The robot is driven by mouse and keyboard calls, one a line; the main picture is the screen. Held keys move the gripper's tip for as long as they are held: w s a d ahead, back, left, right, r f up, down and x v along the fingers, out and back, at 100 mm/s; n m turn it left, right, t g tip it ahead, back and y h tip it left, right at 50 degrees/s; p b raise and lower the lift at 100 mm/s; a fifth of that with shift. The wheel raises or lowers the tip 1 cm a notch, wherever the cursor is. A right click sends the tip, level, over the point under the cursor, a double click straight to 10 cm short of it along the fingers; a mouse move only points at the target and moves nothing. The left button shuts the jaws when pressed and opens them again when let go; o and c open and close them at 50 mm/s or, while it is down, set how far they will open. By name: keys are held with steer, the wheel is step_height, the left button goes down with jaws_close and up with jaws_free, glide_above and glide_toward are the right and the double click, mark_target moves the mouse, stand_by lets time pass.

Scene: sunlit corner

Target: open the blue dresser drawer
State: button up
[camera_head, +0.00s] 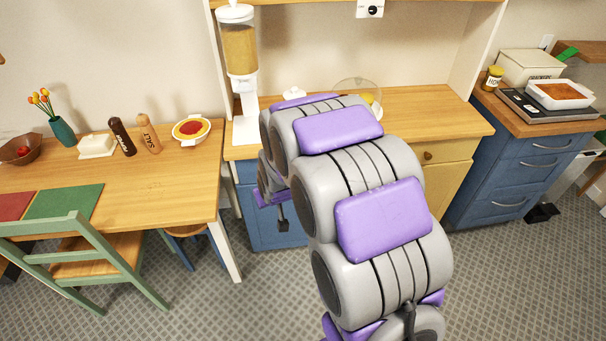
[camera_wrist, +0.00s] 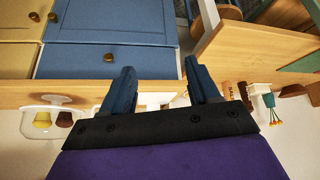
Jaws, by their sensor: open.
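A blue cabinet with a drawer (camera_wrist: 80,62) shows upside down in the wrist view. The drawer looks shut and has a round brass knob (camera_wrist: 110,57). My gripper (camera_wrist: 160,70) is open and empty, its two dark blue fingers apart. The fingers appear near the counter edge, to the right of the knob and not on it. In the head view this blue cabinet (camera_head: 280,232) is mostly hidden behind my arm, as is my gripper. A second blue dresser (camera_head: 515,170) with several shut drawers and silver handles stands at the right.
A wooden table (camera_head: 165,185) with shakers and bowls stands left, with a green chair (camera_head: 85,260) before it. A cereal dispenser (camera_head: 238,55) stands on the wooden counter (camera_head: 440,110). A yellow cabinet (camera_head: 447,178) adjoins the blue one. Tiled floor is clear at front right.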

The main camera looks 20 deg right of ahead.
steer(key=w+d+f+t+h+p, duration=0.1)
steer(key=w+d+f+t, duration=0.4)
steer(key=w+d+f, duration=0.7)
steer(key=s+d+f+m+t+h+p, duration=0.1)
steer(key=s+d+f+t+h, duration=0.15)
steer(key=f, duration=0.25)
steer(key=s+d+f+t+h+p, duration=0.1)
steer(key=s+d+f+t, duration=0.1)
steer(key=f+t, duration=0.3)
steer(key=w+d+g+b, duration=0.1)
steer(key=w+d+b, duration=0.2)
steer(key=w, duration=1.3)
steer(key=shift+w+d+f+b, duration=0.15)
steer(key=shift+w+b, duration=0.05)
steer(key=shift+b, duration=0.55)
steer(key=shift+g, duration=0.25)
steer(key=shift+c, duration=0.7)
steer(key=c, duration=0.3)
steer(key=shift+s+d, duration=0.1)
steer(key=shift+d, duration=0.15)
steer(key=c, duration=0.5)
steer(key=shift+a, duration=0.2)
jaws_close()
